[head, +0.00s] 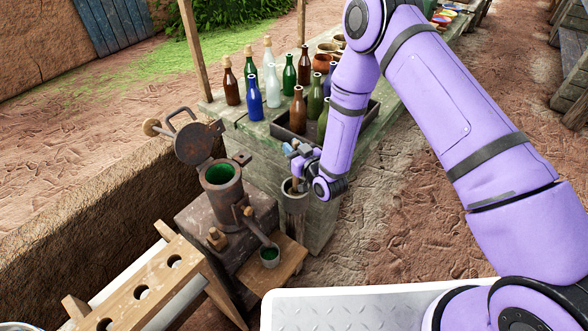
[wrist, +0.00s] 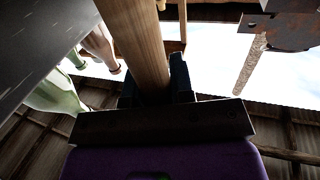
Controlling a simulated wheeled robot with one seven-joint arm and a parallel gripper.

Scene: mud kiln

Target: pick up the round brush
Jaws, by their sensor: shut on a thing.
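My gripper (head: 298,153) is low at the near end of the green table, beside the metal pot with the open lid. In the wrist view my gripper (wrist: 155,88) is shut on the pale wooden handle of the round brush (wrist: 138,40). The handle runs between the two dark fingers and out of the top of the picture. In the head view my arm and gripper cover most of the brush. Just below my gripper is a dark cylindrical holder (head: 293,200) against the table's side. The bristles are hidden, and I cannot tell whether they are inside it.
Several bottles stand on the green table (head: 232,121), some in a dark tray (head: 283,131). Left of my gripper is a rusty pot (head: 221,186) of green stuff with its lid (head: 194,143) raised. A small green cup (head: 269,256) and a wooden rack (head: 150,284) are nearer.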

